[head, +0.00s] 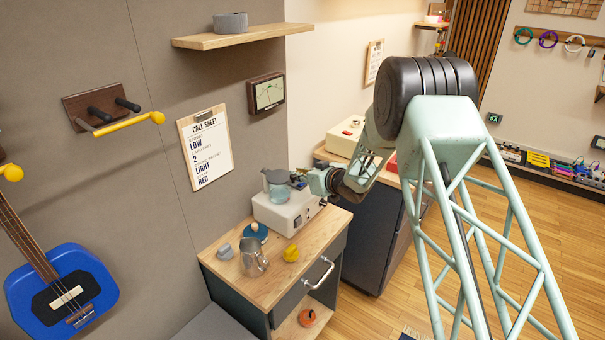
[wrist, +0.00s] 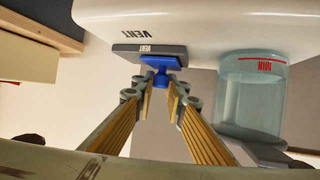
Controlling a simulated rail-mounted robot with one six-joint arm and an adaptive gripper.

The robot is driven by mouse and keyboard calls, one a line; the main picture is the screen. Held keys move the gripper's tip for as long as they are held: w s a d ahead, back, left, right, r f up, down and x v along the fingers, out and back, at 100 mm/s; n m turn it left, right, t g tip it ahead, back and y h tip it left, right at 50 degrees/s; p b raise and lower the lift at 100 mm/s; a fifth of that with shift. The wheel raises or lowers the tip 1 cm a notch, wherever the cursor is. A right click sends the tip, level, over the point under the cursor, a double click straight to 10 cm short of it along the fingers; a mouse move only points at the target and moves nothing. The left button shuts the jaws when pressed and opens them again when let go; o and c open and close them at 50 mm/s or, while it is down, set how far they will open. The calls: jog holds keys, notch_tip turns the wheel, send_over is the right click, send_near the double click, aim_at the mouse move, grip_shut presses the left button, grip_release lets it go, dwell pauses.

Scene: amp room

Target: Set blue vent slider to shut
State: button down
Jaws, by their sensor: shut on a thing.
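The blue vent slider (wrist: 160,63) is on a dark plate (wrist: 125,55) on the white machine (wrist: 190,22), beside the lettering VENT. My gripper (wrist: 160,94) has its two fingers closed about the slider's blue knob, one on each side. The slider is at the right part of the plate as the wrist view shows it. In the head view the white machine (head: 282,213) stands on the wooden cabinet, and my gripper (head: 298,180) is at its upper right side. The slider cannot be made out there.
A clear tank (wrist: 250,95) with a red MIN mark is close to the right finger in the wrist view. A metal pitcher (head: 253,257), a yellow object (head: 291,252) and a blue round object (head: 255,232) are on the cabinet top (head: 232,272). A shelf (head: 240,37) is above.

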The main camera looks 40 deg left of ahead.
jog(key=shift+s+f, duration=0.1)
jog(key=shift+s, duration=0.4)
jog(key=c, duration=2.6)
grip_release()
jog(key=shift+s, duration=0.2)
jog(key=shift+o, duration=0.2)
jog(key=shift+w+d, duration=0.1)
jog(key=shift+d+r, duration=0.3)
jog(key=v, duration=1.1)
jog(key=shift+d, duration=0.1)
jog(key=shift+r, duration=0.1)
